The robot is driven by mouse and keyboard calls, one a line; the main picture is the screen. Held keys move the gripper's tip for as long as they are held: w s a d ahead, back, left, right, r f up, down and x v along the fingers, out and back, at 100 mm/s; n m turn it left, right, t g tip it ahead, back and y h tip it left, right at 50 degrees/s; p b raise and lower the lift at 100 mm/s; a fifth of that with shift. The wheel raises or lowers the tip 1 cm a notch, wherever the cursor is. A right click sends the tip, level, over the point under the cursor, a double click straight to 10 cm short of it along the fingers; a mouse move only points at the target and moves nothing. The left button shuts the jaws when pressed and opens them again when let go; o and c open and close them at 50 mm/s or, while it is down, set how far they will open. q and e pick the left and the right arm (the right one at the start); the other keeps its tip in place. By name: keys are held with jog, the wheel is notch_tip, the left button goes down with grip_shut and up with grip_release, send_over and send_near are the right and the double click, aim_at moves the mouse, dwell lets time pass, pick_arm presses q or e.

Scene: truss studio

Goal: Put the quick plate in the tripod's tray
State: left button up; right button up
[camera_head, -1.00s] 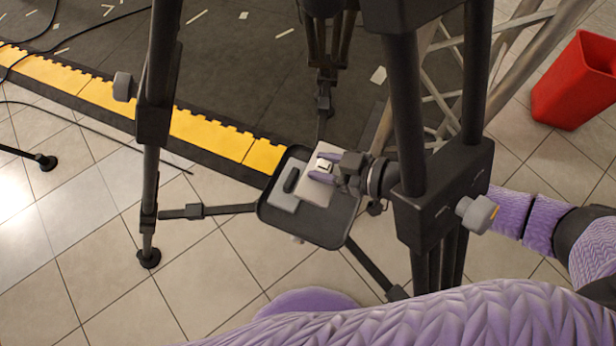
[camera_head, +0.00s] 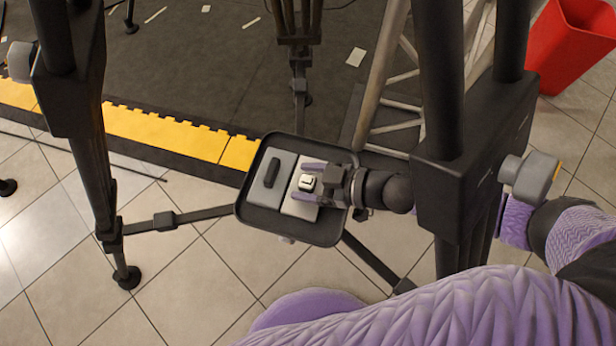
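The tripod's tray (camera_head: 250,212) is a dark, shallow tray with a raised rim, set low among the tripod's legs. A small pale plate with a dark edge, apparently the quick plate (camera_head: 307,182), is inside the tray's outline, over a flat whitish piece (camera_head: 300,207). My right gripper (camera_head: 308,182) reaches in from the right, over the tray. Its two purple fingers stand apart on either side of the small plate, with gaps showing. I cannot tell whether the plate touches the whitish piece. My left gripper is not in view.
A grey block (camera_head: 282,167) with a black part on top lies in the tray's left half. Thick black tripod legs (camera_head: 440,90) stand close beside my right arm. A metal truss (camera_head: 395,90) and a red bin (camera_head: 572,50) are behind, right.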

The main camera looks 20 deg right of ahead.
jog(key=shift+r, duration=0.25)
pick_arm(q)
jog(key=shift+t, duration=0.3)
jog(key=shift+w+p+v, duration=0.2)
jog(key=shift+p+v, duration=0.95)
jog(key=shift+p, duration=0.1)
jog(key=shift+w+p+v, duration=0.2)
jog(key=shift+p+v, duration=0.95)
jog(key=shift+p, duration=0.1)
pick_arm(e)
jog(key=v, duration=1.2)
